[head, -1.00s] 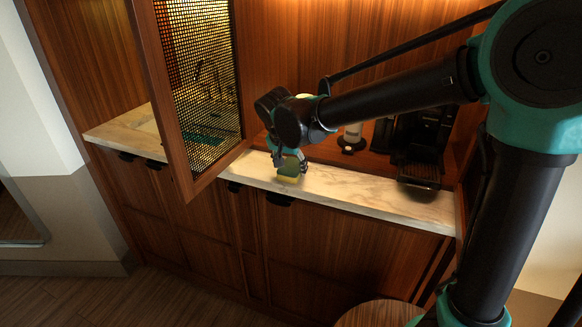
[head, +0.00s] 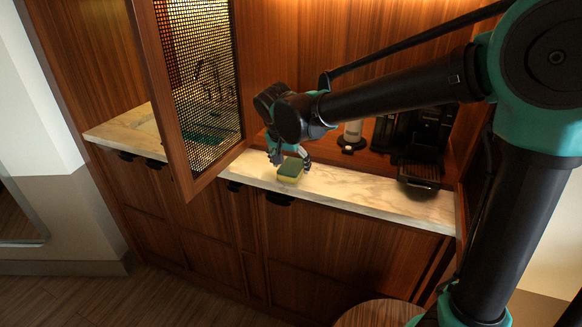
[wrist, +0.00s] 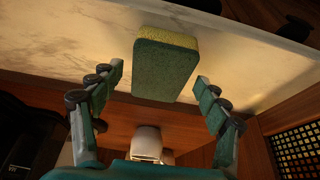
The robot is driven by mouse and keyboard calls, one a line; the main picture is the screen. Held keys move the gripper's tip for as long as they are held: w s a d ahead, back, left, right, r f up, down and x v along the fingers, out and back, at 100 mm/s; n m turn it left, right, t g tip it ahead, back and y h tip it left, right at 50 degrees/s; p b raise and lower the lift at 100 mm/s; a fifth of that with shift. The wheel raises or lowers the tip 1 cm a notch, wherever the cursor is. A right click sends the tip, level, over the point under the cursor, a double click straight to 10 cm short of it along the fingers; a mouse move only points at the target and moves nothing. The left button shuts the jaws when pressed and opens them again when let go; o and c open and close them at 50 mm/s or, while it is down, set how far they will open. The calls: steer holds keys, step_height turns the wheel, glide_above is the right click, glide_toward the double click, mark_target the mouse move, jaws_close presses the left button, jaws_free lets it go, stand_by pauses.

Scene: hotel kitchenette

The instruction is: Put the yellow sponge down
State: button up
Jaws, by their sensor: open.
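The yellow sponge (head: 290,170) has a green scouring side and rests on the marble counter (head: 345,190), near its front edge. In the wrist view the sponge (wrist: 166,65) shows its green face and a yellow edge. My gripper (head: 290,158) is just above and behind the sponge in the head view. In the wrist view my gripper (wrist: 160,100) has its fingers spread wide, with a clear gap on each side of the sponge. It holds nothing.
An open cabinet door with a mesh panel (head: 200,85) stands left of my gripper. A black coffee machine (head: 420,145) is at the right, with a white container (head: 353,132) beside it. The counter between the sponge and the machine is clear.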

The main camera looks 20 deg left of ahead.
steer(key=v, duration=1.1)
steer(key=shift+s, duration=0.1)
